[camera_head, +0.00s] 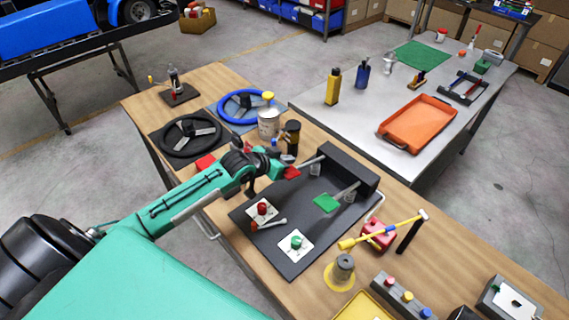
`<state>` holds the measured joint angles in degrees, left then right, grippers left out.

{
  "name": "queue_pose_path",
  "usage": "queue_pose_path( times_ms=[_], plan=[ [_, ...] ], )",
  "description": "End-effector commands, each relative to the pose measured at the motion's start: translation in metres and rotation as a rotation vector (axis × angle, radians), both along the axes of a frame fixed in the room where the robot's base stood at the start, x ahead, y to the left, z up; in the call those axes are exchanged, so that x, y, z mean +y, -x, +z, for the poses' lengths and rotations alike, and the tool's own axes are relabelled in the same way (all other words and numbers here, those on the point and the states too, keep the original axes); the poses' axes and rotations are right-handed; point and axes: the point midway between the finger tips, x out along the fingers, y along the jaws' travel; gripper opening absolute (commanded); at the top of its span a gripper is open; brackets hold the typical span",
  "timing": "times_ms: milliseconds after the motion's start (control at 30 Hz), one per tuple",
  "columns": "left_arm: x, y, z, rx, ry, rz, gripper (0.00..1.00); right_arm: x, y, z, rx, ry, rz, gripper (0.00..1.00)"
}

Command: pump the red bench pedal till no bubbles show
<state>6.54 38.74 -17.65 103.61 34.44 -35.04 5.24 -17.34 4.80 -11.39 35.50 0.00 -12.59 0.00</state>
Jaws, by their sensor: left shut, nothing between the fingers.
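The black pedal bench (300,238) lies on the wooden table. Its red pedal (292,173) sits at the end of a grey arm, and its green pedal (327,203) is to the right. My left gripper (275,163) is shut and empty, right beside the red pedal; I cannot tell whether they touch. Small clear cylinders, one near the red pedal's arm (315,169) and one near the green's (350,194), are too small to show bubbles. A red knob (262,208) and a green knob (296,242) sit on white plates. My right gripper is not in view.
Steering wheels (188,135), a tin (268,124) and a dark jar (292,133) stand behind the gripper. A metal table with an orange tray (383,137) is behind.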

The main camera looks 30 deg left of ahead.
Motion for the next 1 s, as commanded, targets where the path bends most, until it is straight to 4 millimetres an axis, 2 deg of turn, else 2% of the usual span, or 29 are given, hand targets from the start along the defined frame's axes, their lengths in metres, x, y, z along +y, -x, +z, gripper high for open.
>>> queue_pose_path(
  times_ms=[33, 233, 667, 1000],
  plan=[
    [0.001, 0.004, -0.007, 0.007, -0.001, 0.002, 0.0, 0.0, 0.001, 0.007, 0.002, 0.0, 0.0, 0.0],
    [0.003, 0.008, -0.024, 0.004, -0.001, 0.0, 0.0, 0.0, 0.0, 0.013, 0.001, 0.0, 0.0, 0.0],
    [0.003, 0.009, -0.03, 0.003, -0.001, 0.0, 0.0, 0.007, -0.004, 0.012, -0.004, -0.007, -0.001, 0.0],
    [0.008, 0.023, -0.081, 0.006, 0.0, 0.001, 0.0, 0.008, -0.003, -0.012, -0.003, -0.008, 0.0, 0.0]
  ],
)
